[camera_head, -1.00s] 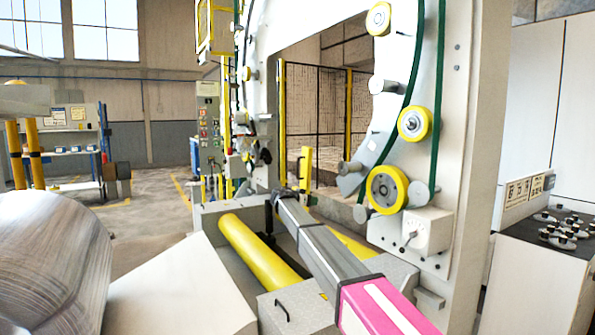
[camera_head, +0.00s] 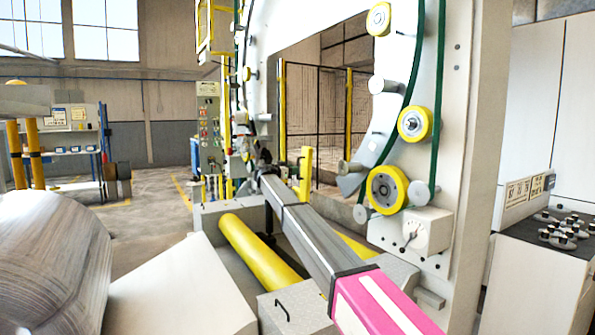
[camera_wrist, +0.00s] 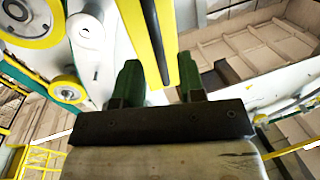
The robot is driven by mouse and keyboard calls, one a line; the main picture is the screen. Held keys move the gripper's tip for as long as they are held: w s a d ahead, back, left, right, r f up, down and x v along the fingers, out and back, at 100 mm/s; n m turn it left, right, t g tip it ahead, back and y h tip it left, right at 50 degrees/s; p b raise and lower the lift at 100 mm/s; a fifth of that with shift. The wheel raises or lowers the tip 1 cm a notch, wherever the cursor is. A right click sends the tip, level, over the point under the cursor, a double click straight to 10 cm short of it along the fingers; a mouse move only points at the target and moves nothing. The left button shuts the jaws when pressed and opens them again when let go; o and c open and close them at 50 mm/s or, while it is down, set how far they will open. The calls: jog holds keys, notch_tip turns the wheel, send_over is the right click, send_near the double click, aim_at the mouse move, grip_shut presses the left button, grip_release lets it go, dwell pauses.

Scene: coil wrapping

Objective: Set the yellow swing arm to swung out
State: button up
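My arm reaches forward in the head view, and my gripper (camera_head: 262,164) is at its far end, small and partly hard to make out. In the wrist view my gripper (camera_wrist: 162,82) has its two dark green fingers apart, with a visible gap. In the head view a short yellow upright (camera_head: 305,172) stands just right of my gripper.
The white ring frame carries yellow-rimmed wheels (camera_head: 388,189) and a green belt on the right. A yellow roller (camera_head: 255,252) lies below my arm. A large metal coil (camera_head: 50,265) fills the lower left. A control panel (camera_head: 207,130) stands behind.

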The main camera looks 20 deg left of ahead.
aim_at(298, 179)
jog(key=shift+x, duration=1.85)
grip_shut()
jog(key=s+d+f+m, duration=0.4)
jog(key=s+d+f, duration=0.2)
jog(key=s+d, duration=0.3)
jog(key=s+d+f+m+h, duration=0.1)
jog(key=s+d+f+m, duration=0.3)
jog(key=s+d+f, duration=0.3)
jog(key=shift+s+d+m+h, duration=0.3)
jog(key=shift+s+d, duration=0.9)
jog(key=shift+s, duration=0.05)
jog(key=shift+f, duration=0.1)
grip_release()
jog(key=shift+s, duration=0.1)
